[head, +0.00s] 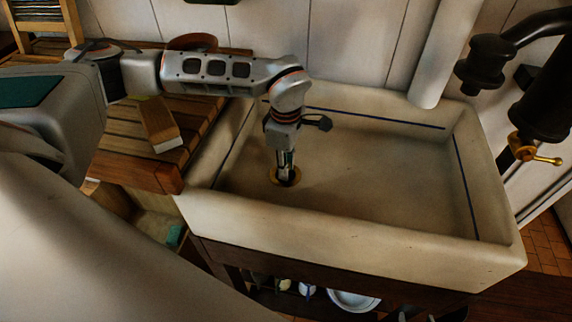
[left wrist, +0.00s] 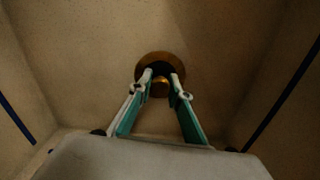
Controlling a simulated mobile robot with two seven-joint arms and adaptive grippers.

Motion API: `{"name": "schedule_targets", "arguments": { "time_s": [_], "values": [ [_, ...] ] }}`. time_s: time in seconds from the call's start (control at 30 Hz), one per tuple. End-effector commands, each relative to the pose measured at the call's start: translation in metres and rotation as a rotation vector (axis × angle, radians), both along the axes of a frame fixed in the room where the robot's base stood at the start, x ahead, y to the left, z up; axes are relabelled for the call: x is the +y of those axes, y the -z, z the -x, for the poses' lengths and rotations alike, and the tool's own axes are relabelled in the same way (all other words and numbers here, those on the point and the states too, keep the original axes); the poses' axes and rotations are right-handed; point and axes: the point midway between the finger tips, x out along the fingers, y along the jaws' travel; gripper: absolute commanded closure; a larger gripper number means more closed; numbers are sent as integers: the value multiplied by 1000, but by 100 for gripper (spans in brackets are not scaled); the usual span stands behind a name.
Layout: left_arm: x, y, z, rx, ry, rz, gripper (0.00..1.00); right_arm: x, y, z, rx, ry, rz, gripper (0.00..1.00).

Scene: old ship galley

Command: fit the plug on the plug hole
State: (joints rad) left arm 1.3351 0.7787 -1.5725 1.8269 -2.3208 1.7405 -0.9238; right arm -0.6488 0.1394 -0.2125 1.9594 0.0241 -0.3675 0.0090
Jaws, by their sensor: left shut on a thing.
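The plug hole's brass ring (head: 273,180) lies in the sink floor near its left end. It also shows in the left wrist view (left wrist: 160,55), just beyond my fingertips. My left gripper (head: 285,172) points down over the plug hole. In the left wrist view its fingers (left wrist: 160,80) are close together on the plug, whose small brass knob (left wrist: 160,90) shows between the tips. Dark area surrounds the knob inside the ring. The plug's underside is hidden, so I cannot tell whether it is seated or just above the hole. My right gripper is not in view.
The pale sink (head: 370,180) has raised walls around the gripper; its floor to the right is clear. A slatted wooden counter (head: 110,135) with a wooden block (head: 160,125) adjoins on the left. A dark tap (head: 490,60) hangs at the upper right.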

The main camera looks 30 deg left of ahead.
Motion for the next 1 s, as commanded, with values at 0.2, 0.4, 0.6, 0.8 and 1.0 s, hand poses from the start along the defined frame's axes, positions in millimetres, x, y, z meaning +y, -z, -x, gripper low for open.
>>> {"name": "schedule_targets", "arguments": {
  "time_s": [0.2,0.4,0.6,0.8,1.0],
  "values": [
    [0,0,0,0,0,0,77,0,0,0,0,0,0,60],
    [0,0,0,0,0,0,62,0,-1,0,-1,0,0,60],
    [0,0,0,0,0,0,62,-1,-2,-1,-3,-1,1,60],
    [0,-19,-1,-4,0,1,62,-1,-2,-1,-2,0,1,60],
    [0,-60,-2,-6,1,0,62,0,-2,-1,-2,0,1,60]
  ]
}}
